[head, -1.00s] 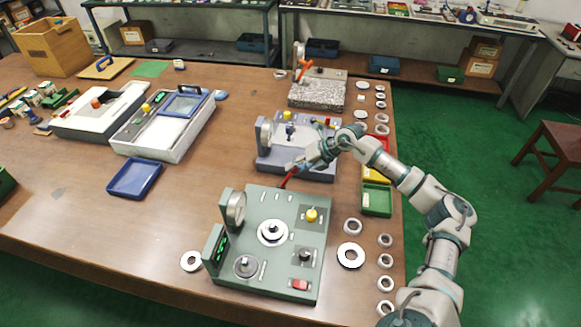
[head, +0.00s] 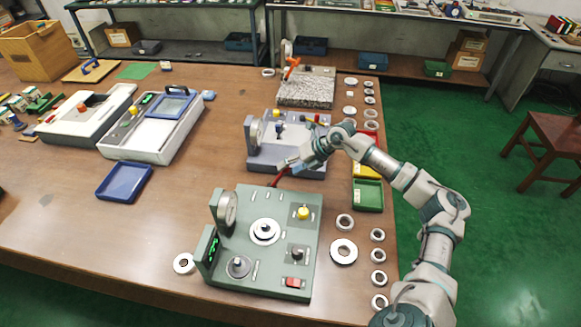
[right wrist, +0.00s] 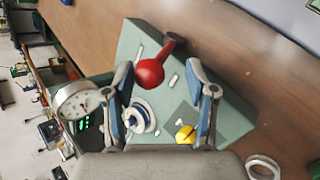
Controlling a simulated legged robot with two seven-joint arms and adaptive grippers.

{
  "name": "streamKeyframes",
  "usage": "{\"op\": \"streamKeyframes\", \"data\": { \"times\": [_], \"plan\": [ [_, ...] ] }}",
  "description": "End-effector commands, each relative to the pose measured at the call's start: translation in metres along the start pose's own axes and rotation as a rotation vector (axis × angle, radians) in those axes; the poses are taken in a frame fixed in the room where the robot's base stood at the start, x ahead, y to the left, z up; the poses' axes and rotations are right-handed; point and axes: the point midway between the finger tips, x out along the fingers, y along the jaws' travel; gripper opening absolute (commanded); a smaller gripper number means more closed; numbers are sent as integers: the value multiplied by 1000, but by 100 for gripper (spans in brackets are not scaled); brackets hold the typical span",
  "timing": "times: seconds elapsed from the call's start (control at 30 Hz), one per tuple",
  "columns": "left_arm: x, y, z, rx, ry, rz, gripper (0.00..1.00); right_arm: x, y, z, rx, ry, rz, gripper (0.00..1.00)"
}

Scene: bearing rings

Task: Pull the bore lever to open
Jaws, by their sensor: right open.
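The bore lever is a red rod (head: 279,177) with a round red knob (right wrist: 150,72), at the far edge of the green bearing gauge fixture (head: 285,215). My right gripper (head: 291,163) is just above the lever's end in the head view. In the right wrist view its two blue-lined fingers (right wrist: 164,85) are spread apart, with the red knob showing between them, nearer the left finger. The knob appears free of both fingers; contact cannot be made out. My left gripper is in no view.
The fixture carries a dial gauge (head: 227,208), a white ring (head: 264,231) and a yellow knob (head: 303,213). A grey-blue fixture (head: 262,157) stands just behind. Green tray (head: 368,196) and loose rings (head: 343,251) lie right.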

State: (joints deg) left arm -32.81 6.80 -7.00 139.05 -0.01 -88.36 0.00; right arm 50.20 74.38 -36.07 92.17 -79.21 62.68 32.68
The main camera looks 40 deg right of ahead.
Motion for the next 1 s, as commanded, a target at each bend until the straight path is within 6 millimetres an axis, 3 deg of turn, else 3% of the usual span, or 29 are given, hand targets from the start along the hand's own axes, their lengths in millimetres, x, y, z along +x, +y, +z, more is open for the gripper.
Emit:
{"op": "streamKeyframes", "data": {
  "times": [0.17,0.63,0.8,1.0],
  "plan": [
    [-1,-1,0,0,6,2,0,-11,2,0,-1,-3,0,57],
    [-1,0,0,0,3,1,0,-105,-5,1,3,0,-2,57],
    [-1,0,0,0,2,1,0,-118,-5,1,3,1,0,57],
    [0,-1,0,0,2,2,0,-120,-4,0,2,2,0,57]
  ]
}}
